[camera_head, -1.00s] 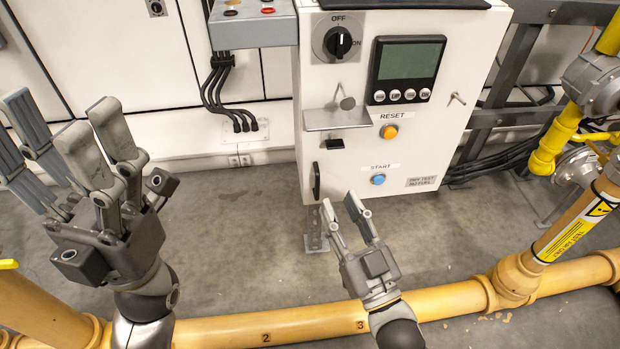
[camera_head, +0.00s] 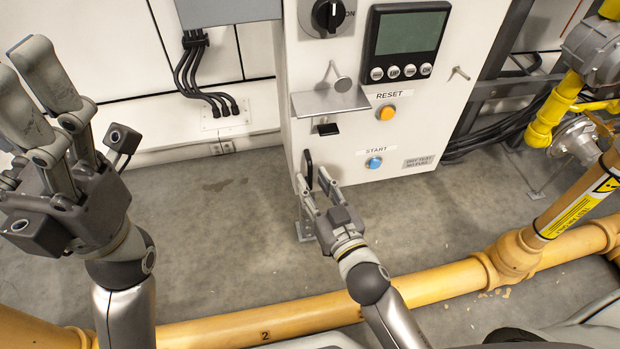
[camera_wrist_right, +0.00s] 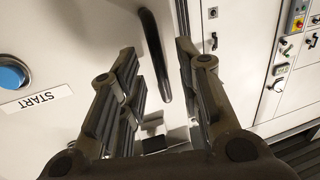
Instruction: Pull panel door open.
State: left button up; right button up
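The white panel (camera_head: 330,110) stands at the centre of the head view. Its black upright bar handle (camera_head: 308,168) is at the lower left of its front. My right gripper (camera_head: 312,184) is just below and in front of the handle, with its fingers apart. In the right wrist view the handle (camera_wrist_right: 155,52) runs down between the two open fingers (camera_wrist_right: 157,62), and I see no finger closed on it. The panel door looks shut. My left gripper (camera_head: 22,72) is raised at the far left, open and empty, away from the panel.
The panel front carries a small shelf (camera_head: 330,103), an orange RESET button (camera_head: 386,113), a blue START button (camera_head: 374,163) and a display (camera_head: 408,40). A yellow floor pipe (camera_head: 440,291) crosses in front of the panel. Grey floor (camera_head: 235,230) is clear left of it.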

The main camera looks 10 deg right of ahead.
jog(key=shift+w+a, duration=0.25)
jog(key=shift+w, duration=1.05)
grip_shut()
